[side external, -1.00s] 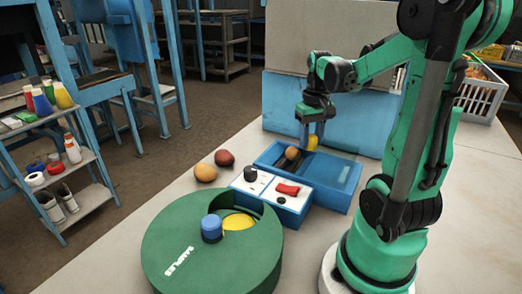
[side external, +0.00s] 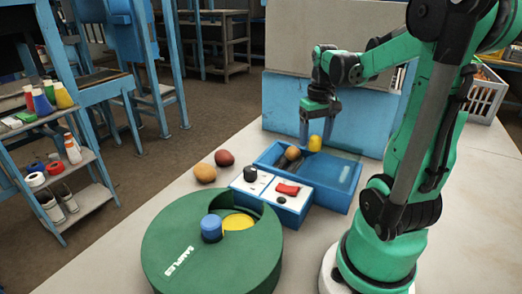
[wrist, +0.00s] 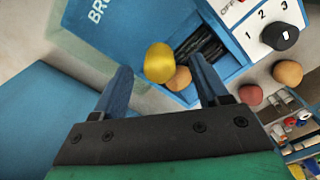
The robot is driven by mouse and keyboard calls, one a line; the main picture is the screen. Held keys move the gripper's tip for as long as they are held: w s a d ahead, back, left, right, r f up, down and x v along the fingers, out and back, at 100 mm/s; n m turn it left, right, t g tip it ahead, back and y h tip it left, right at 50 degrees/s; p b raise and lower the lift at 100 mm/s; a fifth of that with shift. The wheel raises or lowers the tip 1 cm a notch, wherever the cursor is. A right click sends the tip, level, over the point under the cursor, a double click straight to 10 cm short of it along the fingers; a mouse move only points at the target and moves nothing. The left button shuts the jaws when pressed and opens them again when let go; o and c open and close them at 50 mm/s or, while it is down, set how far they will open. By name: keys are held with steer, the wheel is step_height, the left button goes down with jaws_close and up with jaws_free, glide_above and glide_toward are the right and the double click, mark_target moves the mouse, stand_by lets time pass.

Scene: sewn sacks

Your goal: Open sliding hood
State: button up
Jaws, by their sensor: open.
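The blue box (side external: 335,197) has a blue cover over its right part, which I take as the sliding hood; it carries white lettering in the wrist view (wrist: 97,12). My gripper (side external: 315,135) is open above the box, pointing down, with one finger on each side of the yellow piece. I cannot tell whether either finger touches it.
A switch panel (side external: 272,191) with a dark knob and red switch adjoins the box front. A green drum (side external: 190,262) with a blue knob stands nearer. Two round fruits (side external: 205,173) lie left of the box. A blue panel (side external: 281,105) stands behind.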

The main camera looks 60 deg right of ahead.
steer(key=shift+r, duration=2.2)
steer(key=w+a+f+n+t, duration=0.1)
steer(key=w+a+n+t, duration=0.2)
steer(key=a, duration=0.8)
steer(key=w+a+f+n+t, duration=0.1)
steer(key=w+a+n+t, duration=0.3)
steer(key=a, duration=0.6)
steer(key=shift+w+a+f+n, duration=0.25)
steer(key=shift+w+a+n, duration=0.1)
steer(key=shift+w, duration=0.3)
